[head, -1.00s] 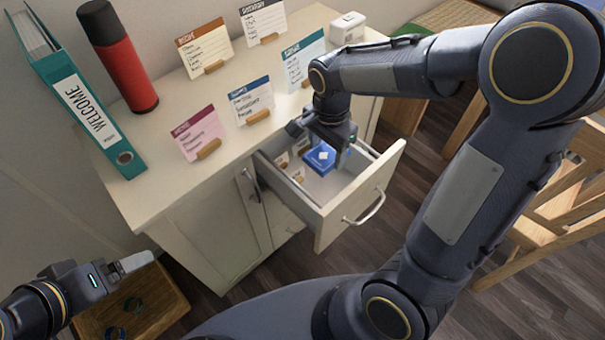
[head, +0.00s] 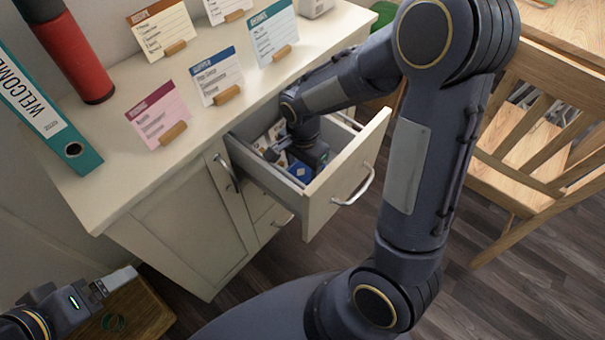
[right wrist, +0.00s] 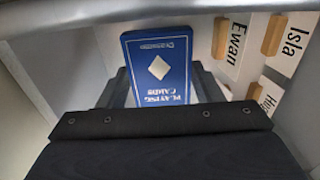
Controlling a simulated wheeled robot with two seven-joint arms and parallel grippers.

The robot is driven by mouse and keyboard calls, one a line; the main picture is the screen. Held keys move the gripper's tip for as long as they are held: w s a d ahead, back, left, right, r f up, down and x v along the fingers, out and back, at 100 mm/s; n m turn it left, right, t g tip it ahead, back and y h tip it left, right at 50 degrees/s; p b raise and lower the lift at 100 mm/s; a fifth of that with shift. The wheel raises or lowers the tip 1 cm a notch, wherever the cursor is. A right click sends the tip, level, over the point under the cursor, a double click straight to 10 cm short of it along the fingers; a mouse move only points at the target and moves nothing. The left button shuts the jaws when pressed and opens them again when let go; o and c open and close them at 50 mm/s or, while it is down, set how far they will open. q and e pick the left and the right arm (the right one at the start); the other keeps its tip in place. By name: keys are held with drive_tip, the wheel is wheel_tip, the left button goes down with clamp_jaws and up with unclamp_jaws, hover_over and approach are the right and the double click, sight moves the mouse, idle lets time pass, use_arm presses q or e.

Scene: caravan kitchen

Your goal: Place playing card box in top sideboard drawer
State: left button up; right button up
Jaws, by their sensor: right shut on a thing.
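The blue playing card box (right wrist: 160,68) is in the right wrist view, between the fingers of my right gripper (right wrist: 160,90). In the head view a small part of the box (head: 301,171) shows below my right gripper (head: 296,168). My right gripper is shut on the box and is down inside the open top drawer (head: 322,197) of the sideboard (head: 165,222). I cannot tell whether the box touches the drawer floor. My left gripper (head: 118,281) is at the lower left, away from the drawer, and its fingers look close together, but the gap is unclear.
Name cards with wooden holders (right wrist: 272,38) lie in the drawer beside the box. On the sideboard top stand several recipe-like cards (head: 216,76), a teal binder (head: 45,105) and a red cylinder (head: 75,58). A wooden chair (head: 530,150) stands at right.

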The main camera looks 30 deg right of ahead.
sight(303, 170)
wheel_tip(303, 170, down, 3)
drive_tip(key=shift+f+b, duration=0.2)
drive_tip(key=shift+b, duration=0.25)
drive_tip(key=shift+f, duration=0.15)
drive_tip(key=o, duration=1)
drive_tip(key=shift+r, duration=0.45)
wheel_tip(303, 170, up, 12)
drive_tip(key=p, duration=0.3)
drive_tip(key=shift+f, duration=0.25)
